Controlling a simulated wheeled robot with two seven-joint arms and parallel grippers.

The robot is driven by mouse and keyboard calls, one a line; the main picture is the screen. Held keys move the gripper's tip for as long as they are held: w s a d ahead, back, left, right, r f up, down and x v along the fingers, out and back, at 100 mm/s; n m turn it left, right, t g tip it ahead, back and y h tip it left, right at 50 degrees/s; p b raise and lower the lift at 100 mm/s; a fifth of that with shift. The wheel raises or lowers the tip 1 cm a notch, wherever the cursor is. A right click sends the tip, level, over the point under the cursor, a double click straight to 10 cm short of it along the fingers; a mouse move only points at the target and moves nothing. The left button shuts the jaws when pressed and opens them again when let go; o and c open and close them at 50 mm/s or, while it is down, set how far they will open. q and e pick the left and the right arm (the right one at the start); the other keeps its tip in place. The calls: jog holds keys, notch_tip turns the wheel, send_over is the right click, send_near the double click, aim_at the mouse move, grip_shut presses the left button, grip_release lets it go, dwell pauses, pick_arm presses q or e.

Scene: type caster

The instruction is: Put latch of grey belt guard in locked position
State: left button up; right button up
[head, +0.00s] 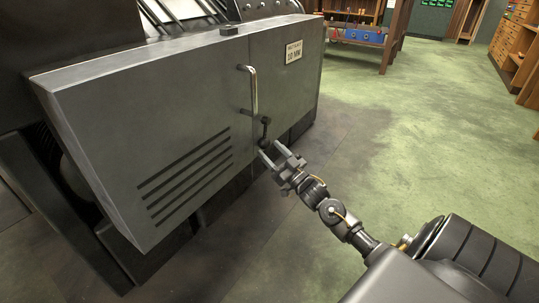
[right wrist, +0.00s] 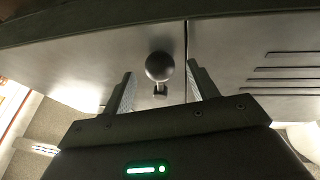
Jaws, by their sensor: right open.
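The grey belt guard (head: 200,110) is a large box-like cover with a vertical seam, a chrome handle (head: 250,90) and louvre slots. Its latch (head: 264,130) is a small dark lever with a round knob, low on the seam under the handle. My right gripper (head: 275,151) is open just below and in front of the latch. In the right wrist view the latch knob (right wrist: 159,67) shows between and beyond the two open fingers (right wrist: 160,92), with no visible contact. The guard's face and seam show behind it. My left gripper is not in view.
A label plate (head: 294,51) sits on the guard's right part. Open green floor (head: 420,130) lies to the right. A wooden bench (head: 365,35) with a blue box stands at the back, and wooden drawers (head: 515,45) stand at the far right.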

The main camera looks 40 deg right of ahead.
jog(key=shift+w+a+r, duration=0.1)
jog(key=shift+w+r, duration=0.2)
jog(key=shift+w, duration=0.35)
grip_shut()
